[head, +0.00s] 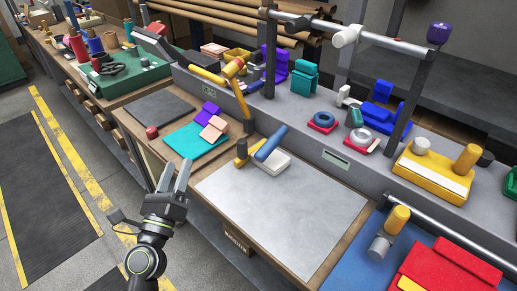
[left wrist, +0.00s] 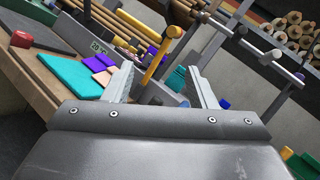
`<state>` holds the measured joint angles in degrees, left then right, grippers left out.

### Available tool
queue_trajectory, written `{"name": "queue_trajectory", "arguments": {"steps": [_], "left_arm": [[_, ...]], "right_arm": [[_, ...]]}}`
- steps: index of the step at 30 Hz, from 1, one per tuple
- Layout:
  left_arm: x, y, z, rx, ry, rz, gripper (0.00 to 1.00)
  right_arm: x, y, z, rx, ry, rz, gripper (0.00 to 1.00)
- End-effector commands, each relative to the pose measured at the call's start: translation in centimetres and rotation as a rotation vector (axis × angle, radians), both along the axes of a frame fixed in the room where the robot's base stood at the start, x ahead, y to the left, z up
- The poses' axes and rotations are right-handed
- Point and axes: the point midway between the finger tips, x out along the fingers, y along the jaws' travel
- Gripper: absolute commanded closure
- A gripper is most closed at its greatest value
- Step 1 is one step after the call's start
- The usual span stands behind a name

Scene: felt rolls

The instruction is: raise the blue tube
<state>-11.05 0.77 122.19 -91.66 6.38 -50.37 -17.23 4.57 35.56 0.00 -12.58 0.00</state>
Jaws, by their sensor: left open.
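The blue tube (head: 270,142) lies tilted against a white block (head: 273,162) at the back of the grey work surface in the head view. A small yellow and dark upright piece (head: 241,152) stands just left of it. My left gripper (head: 176,170) is open and empty, in front of the bench's left edge, well left of the tube and apart from it. In the left wrist view my open fingers (left wrist: 160,72) have nothing between them, and I cannot make out the blue tube there. My right gripper is not in view.
Teal, purple and salmon felt pieces (head: 196,139) and a red piece (head: 151,132) lie left of the work surface (head: 285,205). A yellow-handled tool (head: 207,75) and a raised rail (head: 392,42) stand behind. The work surface's front is clear.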

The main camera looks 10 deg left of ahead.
Motion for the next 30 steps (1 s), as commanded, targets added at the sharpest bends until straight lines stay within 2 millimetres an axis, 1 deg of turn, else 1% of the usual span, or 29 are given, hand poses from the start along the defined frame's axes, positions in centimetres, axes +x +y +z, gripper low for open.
{"name": "queue_trajectory", "arguments": {"steps": [1,3,6,9,12,17,20,30], "left_arm": [[0.8,-1.9,-0.3,0.139,0.002,-0.038,0.48],[1.6,-4.3,-1.4,0.34,0.012,-0.093,0.48],[2.4,-7.0,-3.3,0.583,0.032,-0.162,0.48],[2.9,-8.7,-5.1,0.758,0.052,-0.218,0.48],[3.1,-9.5,-6.3,0.861,0.068,-0.253,0.48],[3.7,-10.2,-6.9,0.91,0.074,-0.27,0.48],[4.8,-10.8,-6.8,0.906,0.073,-0.27,0.48],[10.6,-14.4,-6.7,0.904,0.073,-0.271,0.48]], "right_arm": [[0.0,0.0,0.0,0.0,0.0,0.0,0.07],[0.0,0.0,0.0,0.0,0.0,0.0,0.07],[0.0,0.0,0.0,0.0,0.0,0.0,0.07],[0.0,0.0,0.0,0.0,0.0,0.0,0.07],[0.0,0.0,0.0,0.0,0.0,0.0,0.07],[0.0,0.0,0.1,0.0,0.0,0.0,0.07],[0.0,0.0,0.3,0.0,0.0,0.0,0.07],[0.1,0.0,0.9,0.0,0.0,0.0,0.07]]}}
